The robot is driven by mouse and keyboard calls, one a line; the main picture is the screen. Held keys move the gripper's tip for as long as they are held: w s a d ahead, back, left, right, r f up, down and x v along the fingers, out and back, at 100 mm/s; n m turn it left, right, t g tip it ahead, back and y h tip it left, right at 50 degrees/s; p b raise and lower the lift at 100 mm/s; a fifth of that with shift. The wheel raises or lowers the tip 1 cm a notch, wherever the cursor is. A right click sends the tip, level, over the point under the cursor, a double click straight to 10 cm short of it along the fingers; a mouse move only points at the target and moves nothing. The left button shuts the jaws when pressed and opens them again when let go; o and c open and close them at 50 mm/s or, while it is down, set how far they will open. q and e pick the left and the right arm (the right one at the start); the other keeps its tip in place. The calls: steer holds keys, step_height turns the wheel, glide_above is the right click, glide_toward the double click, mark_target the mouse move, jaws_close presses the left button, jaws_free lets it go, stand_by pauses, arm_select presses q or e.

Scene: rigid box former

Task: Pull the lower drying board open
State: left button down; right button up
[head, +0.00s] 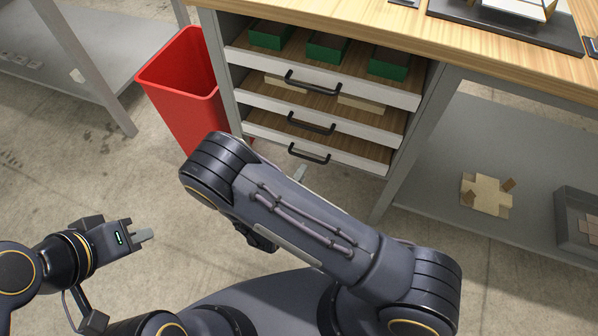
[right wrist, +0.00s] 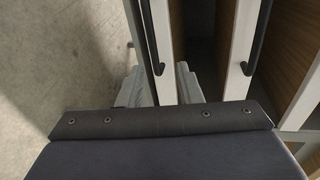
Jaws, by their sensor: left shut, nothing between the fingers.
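The lower drying board (head: 340,152) is the lowest of three white-fronted boards in the grey cabinet. Its visible top looks bare. Its black handle (head: 309,154) also shows in the right wrist view (right wrist: 152,42). My right gripper (right wrist: 163,78) is open, with one finger on each side of the strip where this handle and board front run. I cannot tell whether the fingers touch the handle. In the head view my right forearm hides most of that gripper; only a pale finger shows below the handle. My left gripper (head: 146,235) is shut and empty, low at the left.
A red bin (head: 180,85) stands left of the cabinet. A grey shelf (head: 530,165) with a cardboard piece (head: 486,194) lies at right. Floor before the cabinet is clear.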

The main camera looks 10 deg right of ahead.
mark_target(308, 159)
steer(key=w+d+f+b, duration=0.1)
steer(key=w, duration=0.2)
steer(key=w+d+f+n+b, duration=0.1)
steer(key=w+d, duration=0.1)
steer(key=w, duration=0.1)
steer(key=shift+w+d+f, duration=0.15)
steer(key=shift+d+f, duration=0.1)
steer(key=shift+f, duration=0.05)
steer(key=shift+c, duration=0.2)
jaws_close()
